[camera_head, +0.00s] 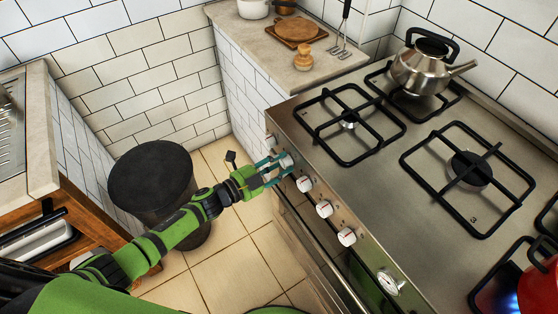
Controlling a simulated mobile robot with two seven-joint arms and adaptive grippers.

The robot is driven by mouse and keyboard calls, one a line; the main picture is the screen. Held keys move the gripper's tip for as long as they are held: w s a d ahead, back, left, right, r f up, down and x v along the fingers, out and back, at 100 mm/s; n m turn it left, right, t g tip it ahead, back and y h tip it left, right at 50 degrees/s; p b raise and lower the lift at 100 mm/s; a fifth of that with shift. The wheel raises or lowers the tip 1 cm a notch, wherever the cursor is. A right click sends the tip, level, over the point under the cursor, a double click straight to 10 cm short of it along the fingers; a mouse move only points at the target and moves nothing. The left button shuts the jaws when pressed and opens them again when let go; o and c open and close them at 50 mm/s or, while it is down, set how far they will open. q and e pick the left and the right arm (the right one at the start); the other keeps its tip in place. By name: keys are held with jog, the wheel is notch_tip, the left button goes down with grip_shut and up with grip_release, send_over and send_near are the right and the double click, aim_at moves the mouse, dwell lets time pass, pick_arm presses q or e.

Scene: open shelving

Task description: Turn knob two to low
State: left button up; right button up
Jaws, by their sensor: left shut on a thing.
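A row of white knobs runs along the front panel of the steel stove (322,170). My left gripper (281,167), green with teal fingers, reaches in from the left and is shut on the second knob from the far end (287,160). The fingers hide part of that knob, so I cannot read its setting. The far-end knob (271,142) is just beyond the gripper. Nearer knobs stand clear, such as the third knob (305,184), the fourth (324,208) and the fifth (347,237). My right gripper is not in view.
A kettle (420,72) stands on the back burner. A red pot (538,288) is at the lower right, with a blue flame beside it. A round dial (388,283) sits at the panel's near end. A black bin (152,180) stands on the floor beneath my left arm.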

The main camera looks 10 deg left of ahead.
pick_arm(q)
jog(key=n, duration=0.2)
jog(key=n+p, duration=0.1)
jog(key=n, duration=0.1)
jog(key=shift+w+a+r+n, duration=0.1)
jog(key=shift+r+n, duration=0.05)
jog(key=shift+n, duration=0.15)
jog(key=shift+g+h, duration=0.3)
jog(key=o, duration=1.2)
jog(key=shift+c, duration=0.2)
jog(key=v, duration=1.2)
